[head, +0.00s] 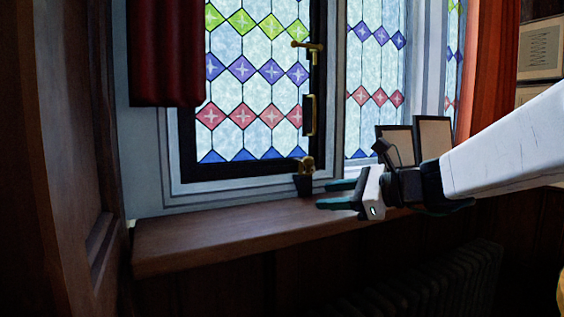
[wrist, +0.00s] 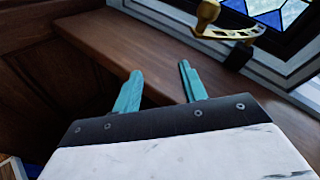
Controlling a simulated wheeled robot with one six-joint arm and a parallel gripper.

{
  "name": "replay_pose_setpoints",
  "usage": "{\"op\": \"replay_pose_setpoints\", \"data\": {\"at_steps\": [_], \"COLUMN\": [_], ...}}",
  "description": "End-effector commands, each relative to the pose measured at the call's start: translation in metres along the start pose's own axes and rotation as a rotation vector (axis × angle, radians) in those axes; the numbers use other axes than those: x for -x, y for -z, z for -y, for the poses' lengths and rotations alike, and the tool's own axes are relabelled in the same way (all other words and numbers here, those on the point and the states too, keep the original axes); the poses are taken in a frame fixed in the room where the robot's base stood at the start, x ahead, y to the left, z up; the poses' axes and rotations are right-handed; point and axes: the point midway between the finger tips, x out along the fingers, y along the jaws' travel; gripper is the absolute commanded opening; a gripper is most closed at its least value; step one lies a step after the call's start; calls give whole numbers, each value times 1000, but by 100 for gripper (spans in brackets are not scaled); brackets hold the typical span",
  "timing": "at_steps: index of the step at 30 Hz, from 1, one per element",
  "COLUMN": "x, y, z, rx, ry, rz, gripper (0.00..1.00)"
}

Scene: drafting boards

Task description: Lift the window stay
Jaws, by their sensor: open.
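The window stay (wrist: 228,33) is a brass bar with a rounded knob at its end, at the top right of the wrist view. In the head view its brass end (head: 306,164) shows small above a dark block at the bottom of the window frame. My gripper (head: 325,194) is open and empty, with teal fingers pointing left over the sill, just right of the stay. In the wrist view the fingers of my gripper (wrist: 160,72) are apart with bare sill beyond them, and the stay lies ahead to their right, not touching them.
The wooden sill (head: 215,238) is mostly clear on the left. Framed panels (head: 433,137) stand behind my gripper at the right. A brass window handle (head: 308,46) is higher on the black frame. A red curtain (head: 165,55) hangs at the left, and a radiator (head: 440,285) is below.

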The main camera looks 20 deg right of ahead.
Motion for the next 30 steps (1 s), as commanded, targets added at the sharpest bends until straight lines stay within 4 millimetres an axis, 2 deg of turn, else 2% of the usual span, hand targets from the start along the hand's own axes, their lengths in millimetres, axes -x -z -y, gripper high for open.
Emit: {"op": "replay_pose_setpoints", "data": {"at_steps": [1,3,6,11,22,30], "x": [0,2,7,1,-53,-69], "y": [-10,-25,-38,-39,-47,-50], "z": [20,40,57,59,70,74], "rx": [-102,-235,-382,-451,-449,-447], "ry": [63,133,189,188,185,187], "rz": [50,123,195,205,203,203], "gripper": [42,42,42,42,42,42]}}
